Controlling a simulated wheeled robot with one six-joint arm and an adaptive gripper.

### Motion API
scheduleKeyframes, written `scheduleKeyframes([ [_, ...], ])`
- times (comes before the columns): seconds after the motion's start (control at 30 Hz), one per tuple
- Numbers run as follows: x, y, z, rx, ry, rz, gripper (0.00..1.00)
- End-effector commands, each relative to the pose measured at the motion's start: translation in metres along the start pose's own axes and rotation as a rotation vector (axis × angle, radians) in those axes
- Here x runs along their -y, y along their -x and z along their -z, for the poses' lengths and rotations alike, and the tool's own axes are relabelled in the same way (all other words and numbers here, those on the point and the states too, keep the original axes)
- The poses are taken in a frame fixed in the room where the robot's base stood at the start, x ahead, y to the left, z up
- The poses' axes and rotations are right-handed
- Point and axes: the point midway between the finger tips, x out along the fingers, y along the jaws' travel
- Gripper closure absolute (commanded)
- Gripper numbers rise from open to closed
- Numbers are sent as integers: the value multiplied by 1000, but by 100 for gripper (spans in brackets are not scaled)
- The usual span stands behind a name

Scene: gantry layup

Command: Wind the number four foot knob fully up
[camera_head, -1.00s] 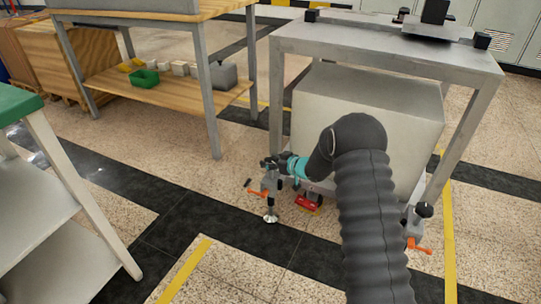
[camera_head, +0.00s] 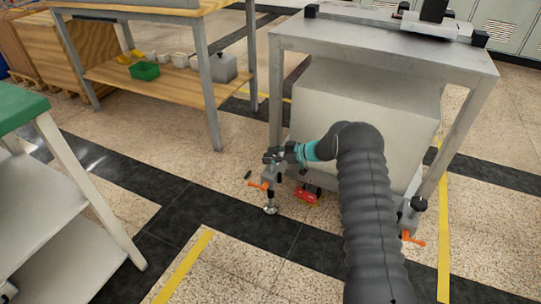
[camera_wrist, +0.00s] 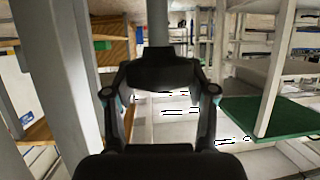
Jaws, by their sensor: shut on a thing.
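My gripper (camera_head: 274,157) is at the near left corner of the grey metal stand, at the top of a levelling foot (camera_head: 270,208). In the wrist view its fingers (camera_wrist: 160,92) are shut on a black knob (camera_wrist: 155,70). A grey shaft (camera_wrist: 157,25) runs from the knob. In the head view the gripper mostly hides this knob. The foot's round metal pad is low by the floor; I cannot tell if it touches. An orange lever (camera_head: 258,185) sticks out beside the foot. No foot number is readable.
Another foot with a black knob (camera_head: 418,204) and orange lever (camera_head: 413,238) is at the stand's right corner. A pale box (camera_head: 365,105) fills the space under the stand (camera_head: 385,45). A green-topped bench (camera_head: 22,109) stands left. Floor between is clear.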

Motion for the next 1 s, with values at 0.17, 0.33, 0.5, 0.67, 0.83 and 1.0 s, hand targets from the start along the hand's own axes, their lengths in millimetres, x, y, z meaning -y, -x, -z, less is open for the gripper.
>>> scheduleKeyframes([
  [0.17,-1,0,1,-1,1,-2,79],
  [0.33,-1,0,1,-1,1,-3,19],
  [0.5,0,0,1,-1,1,-2,19],
  [0.67,0,1,0,-1,0,-2,19],
  [0.83,-2,16,0,0,0,-4,19],
  [1.0,-2,47,0,-1,0,-6,19],
])
